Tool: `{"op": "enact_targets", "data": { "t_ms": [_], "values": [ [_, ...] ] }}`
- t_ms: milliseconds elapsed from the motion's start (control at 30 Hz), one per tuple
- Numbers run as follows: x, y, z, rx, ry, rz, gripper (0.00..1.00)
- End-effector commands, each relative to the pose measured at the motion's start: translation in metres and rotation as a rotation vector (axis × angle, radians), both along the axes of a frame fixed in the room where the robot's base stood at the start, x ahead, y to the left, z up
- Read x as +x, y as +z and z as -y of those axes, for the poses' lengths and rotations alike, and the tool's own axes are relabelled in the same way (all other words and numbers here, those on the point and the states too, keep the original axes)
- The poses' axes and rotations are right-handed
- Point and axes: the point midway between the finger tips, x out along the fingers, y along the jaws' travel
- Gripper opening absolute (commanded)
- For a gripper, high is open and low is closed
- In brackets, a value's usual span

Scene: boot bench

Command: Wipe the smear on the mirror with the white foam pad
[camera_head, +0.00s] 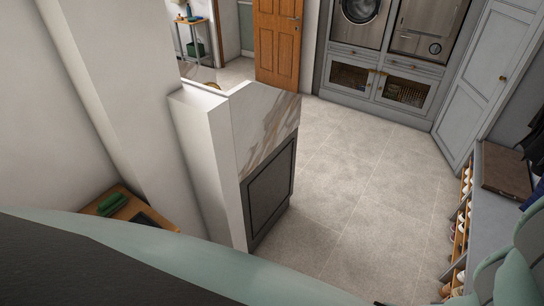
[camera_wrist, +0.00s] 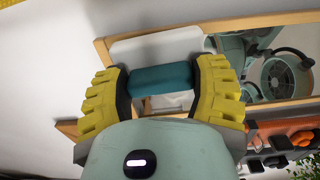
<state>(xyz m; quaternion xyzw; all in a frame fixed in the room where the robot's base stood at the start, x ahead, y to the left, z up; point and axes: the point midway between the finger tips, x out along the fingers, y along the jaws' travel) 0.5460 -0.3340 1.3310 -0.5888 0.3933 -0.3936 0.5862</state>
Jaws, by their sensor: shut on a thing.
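In the wrist view my gripper (camera_wrist: 161,80) has its yellow fingers shut on a teal handle (camera_wrist: 160,79). A flat white piece (camera_wrist: 155,48), which looks like the white foam pad, shows just behind the handle. It lies in front of the left part of the wood-framed mirror (camera_wrist: 290,40). I cannot tell whether the pad touches the glass. The mirror's right part reflects teal parts of my body. I cannot make out the smear; the pad and fingers hide part of the glass. My gripper and the mirror are not clear in the head view.
Below the mirror at right hang orange and dark tools (camera_wrist: 285,140), with a green plant (camera_wrist: 308,165) beside them. In the head view a wooden table (camera_head: 90,208) with a green item stands at lower left by the white wall. The tiled floor (camera_head: 350,180) is open.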

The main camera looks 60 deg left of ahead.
Motion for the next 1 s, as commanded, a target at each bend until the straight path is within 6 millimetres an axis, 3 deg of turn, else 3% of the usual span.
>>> {"op": "enact_targets", "data": {
  "t_ms": [1000],
  "values": [
    [0.004, 0.0, 0.017, 0.0, -0.003, -0.001, 0.21]
  ]
}}
